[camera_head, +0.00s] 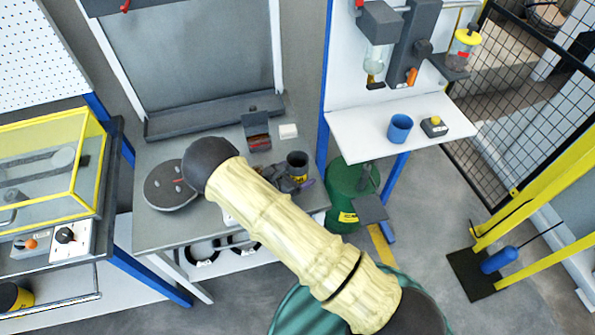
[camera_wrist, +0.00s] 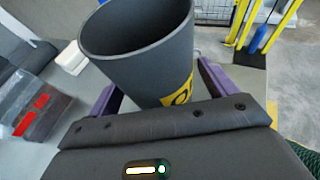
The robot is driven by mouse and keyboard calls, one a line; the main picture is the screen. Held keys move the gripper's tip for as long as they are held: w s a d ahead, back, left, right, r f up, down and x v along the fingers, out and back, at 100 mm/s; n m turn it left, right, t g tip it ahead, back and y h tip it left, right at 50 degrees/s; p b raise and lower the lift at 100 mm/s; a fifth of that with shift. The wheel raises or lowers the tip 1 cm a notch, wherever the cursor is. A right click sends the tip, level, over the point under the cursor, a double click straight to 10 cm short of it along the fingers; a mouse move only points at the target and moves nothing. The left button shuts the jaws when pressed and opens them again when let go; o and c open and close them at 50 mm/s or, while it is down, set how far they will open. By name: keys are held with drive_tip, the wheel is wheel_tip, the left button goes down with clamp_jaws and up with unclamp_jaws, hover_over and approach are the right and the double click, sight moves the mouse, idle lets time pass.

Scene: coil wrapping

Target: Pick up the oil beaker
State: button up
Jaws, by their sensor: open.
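The oil beaker (camera_wrist: 145,55) is a dark grey, open-topped cup with a yellow label that is partly hidden. In the head view the beaker (camera_head: 297,161) stands upright on the grey worktable, near its right end. My gripper (camera_wrist: 162,92) is open, with one purple finger on each side of the beaker. I cannot tell whether either finger touches it. In the head view my gripper (camera_head: 293,181) is at the beaker, partly hidden by my arm.
A grey holder with red items (camera_head: 257,133) and a white block (camera_head: 288,131) sit behind the beaker. A round grey disc (camera_head: 168,188) lies to the left. A blue cup (camera_head: 399,128) stands on the white shelf (camera_head: 365,150) at right. A green drum (camera_head: 345,190) is below.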

sight(297, 153)
drive_tip(key=c, duration=1.2)
drive_tip(key=shift+r, duration=0.25)
drive_tip(key=shift+r+b, duration=1.3)
drive_tip(key=shift+r, duration=3.45)
